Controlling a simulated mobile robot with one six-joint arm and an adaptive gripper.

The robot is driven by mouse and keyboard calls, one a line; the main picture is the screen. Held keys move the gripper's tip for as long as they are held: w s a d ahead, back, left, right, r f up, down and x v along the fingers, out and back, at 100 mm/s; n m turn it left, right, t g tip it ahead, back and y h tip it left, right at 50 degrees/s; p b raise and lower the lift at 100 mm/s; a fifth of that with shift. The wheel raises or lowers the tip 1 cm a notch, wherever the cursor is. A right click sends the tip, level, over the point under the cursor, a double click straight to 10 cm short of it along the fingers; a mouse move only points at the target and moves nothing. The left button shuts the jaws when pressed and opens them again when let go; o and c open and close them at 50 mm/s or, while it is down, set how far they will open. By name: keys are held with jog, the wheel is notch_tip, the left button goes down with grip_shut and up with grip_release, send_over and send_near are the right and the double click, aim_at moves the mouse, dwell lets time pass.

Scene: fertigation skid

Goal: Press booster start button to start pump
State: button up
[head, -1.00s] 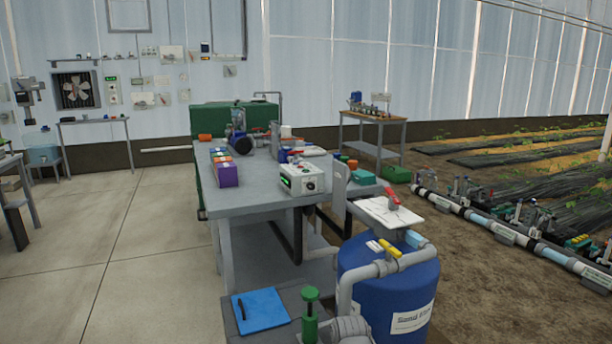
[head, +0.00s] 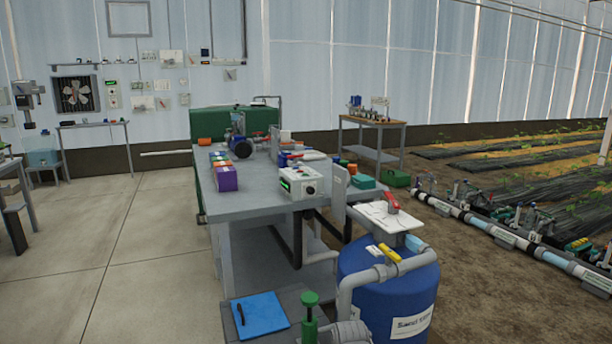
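A white control box (head: 302,182) stands at the near right edge of the grey skid table (head: 255,203). It has a small green display at its left and small dark round controls on its front. I cannot read its labels or tell which control is the booster start button. A blue pump-like unit with a dark motor (head: 242,150) sits farther back on the table. My gripper is not in view.
A blue tank (head: 385,290) with pipes and a red-handled valve stands in front right. Concrete floor (head: 110,250) is clear at left; pipes run along the soil at right.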

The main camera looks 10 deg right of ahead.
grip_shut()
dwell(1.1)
